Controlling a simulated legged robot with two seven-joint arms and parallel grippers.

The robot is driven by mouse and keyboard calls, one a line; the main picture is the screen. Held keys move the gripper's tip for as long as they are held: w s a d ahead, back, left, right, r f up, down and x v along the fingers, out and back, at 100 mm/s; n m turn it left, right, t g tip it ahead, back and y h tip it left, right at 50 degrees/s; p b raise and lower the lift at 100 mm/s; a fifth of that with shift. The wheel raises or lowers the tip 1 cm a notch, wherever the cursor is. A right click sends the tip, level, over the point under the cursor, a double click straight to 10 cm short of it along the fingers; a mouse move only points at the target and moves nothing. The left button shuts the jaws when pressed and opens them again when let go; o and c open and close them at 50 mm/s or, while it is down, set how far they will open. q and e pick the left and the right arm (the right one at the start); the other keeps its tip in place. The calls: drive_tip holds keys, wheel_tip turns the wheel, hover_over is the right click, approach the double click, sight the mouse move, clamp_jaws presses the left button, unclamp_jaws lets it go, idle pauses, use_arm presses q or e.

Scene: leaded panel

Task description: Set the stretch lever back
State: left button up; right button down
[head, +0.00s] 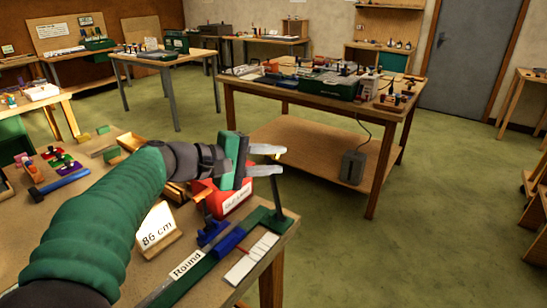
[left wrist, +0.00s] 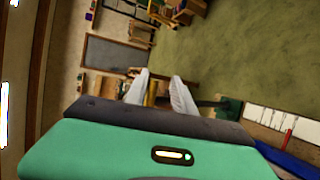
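The lever, a thin dark upright rod (head: 277,193), stands at the far right end of a green rail (head: 203,270) on the near bench. In the left wrist view the dark lever (left wrist: 208,103) comes in from the right and its end passes behind a finger. My left gripper (head: 280,160) is open, its two pale fingers apart beside the lever's top; it also shows in the left wrist view (left wrist: 160,84). I cannot tell whether a finger touches the lever. Nothing is seen held. My right gripper is not in view.
A blue block (head: 228,239) sits on the rail by a "Round" label (head: 187,264). A white scale (head: 252,259) with a red mark lies beside it. A red box (head: 232,199) and an "86 cm" card (head: 157,230) stand behind. Floor right of the bench is clear.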

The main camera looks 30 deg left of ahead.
use_arm(q)
drive_tip(key=shift+o, duration=1.1)
drive_tip(key=shift+w+a+f, duration=0.15)
drive_tip(key=shift+w+f, duration=0.1)
drive_tip(key=shift+w+a, duration=0.15)
drive_tip(key=shift+w, duration=0.05)
drive_tip(key=v, duration=1.7)
drive_tip(key=shift+s+p, duration=0.2)
drive_tip(key=shift+p, duration=0.2)
